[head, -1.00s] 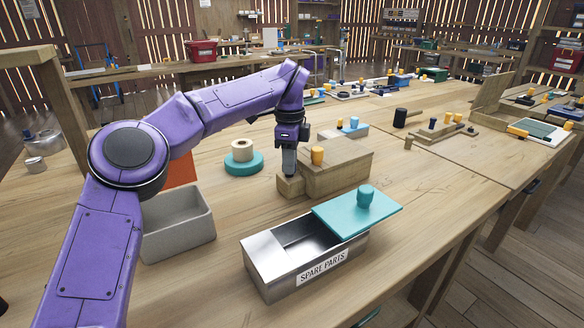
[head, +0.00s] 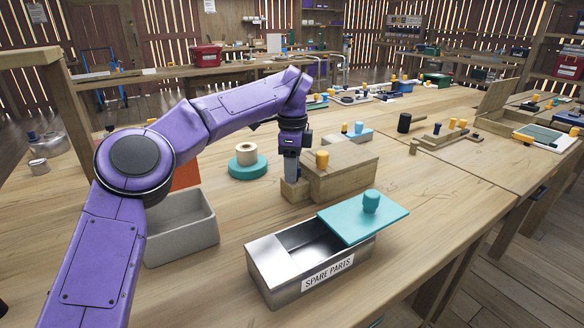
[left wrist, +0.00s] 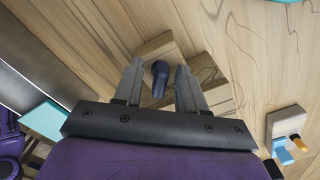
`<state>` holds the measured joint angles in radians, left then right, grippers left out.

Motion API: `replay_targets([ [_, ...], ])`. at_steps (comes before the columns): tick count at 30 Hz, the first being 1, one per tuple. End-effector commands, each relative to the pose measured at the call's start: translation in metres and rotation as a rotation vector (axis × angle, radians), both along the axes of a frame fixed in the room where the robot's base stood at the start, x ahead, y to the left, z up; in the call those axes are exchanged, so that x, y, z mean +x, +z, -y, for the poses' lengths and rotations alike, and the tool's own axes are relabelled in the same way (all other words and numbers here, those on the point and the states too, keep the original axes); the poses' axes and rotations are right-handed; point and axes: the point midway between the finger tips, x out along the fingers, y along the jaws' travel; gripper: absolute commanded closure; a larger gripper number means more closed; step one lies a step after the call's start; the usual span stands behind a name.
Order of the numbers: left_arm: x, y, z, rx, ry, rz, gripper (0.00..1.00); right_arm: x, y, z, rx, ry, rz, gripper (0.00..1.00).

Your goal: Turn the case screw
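A wooden case (head: 345,178) with an orange knob (head: 322,160) on its lid stands mid-bench in the head view. A small lower wooden block (head: 295,190) adjoins its left end. My left gripper (head: 291,178) points down at this block, its fingers hiding most of the block's top. In the left wrist view, a dark blue screw or knob (left wrist: 160,78) stands on the wooden block (left wrist: 157,46). The left gripper's fingers (left wrist: 160,70) are on either side of it, with a gap showing on both sides. My right gripper is not in view.
A metal spare parts bin (head: 312,268) with its teal lid (head: 362,217) slid aside stands in front of the case. A grey open box (head: 182,228) and a teal disc with a tape roll (head: 247,163) are to the left.

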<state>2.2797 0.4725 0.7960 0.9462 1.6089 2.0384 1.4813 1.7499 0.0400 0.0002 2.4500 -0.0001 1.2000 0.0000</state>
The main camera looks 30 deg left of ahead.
Motion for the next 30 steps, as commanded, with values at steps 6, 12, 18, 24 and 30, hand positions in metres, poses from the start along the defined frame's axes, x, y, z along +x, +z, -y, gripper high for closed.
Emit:
replay_targets([
  [6, 0.002, 0.029, 0.002, 0.0, -0.002, 0.005, 0.6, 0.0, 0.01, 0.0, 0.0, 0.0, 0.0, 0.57],
  [12, 0.001, 0.079, -0.001, 0.0, 0.001, 0.002, 0.6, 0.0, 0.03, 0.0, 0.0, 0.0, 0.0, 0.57],
  [18, 0.0, 0.103, -0.003, -0.001, 0.003, -0.002, 0.6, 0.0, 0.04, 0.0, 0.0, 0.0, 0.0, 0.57],
  [24, -0.001, 0.104, -0.004, -0.002, 0.003, -0.002, 0.6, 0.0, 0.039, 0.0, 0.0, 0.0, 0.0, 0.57],
  [30, 0.0, 0.104, -0.004, -0.002, 0.003, -0.002, 0.6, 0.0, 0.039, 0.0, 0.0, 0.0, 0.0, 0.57],
])
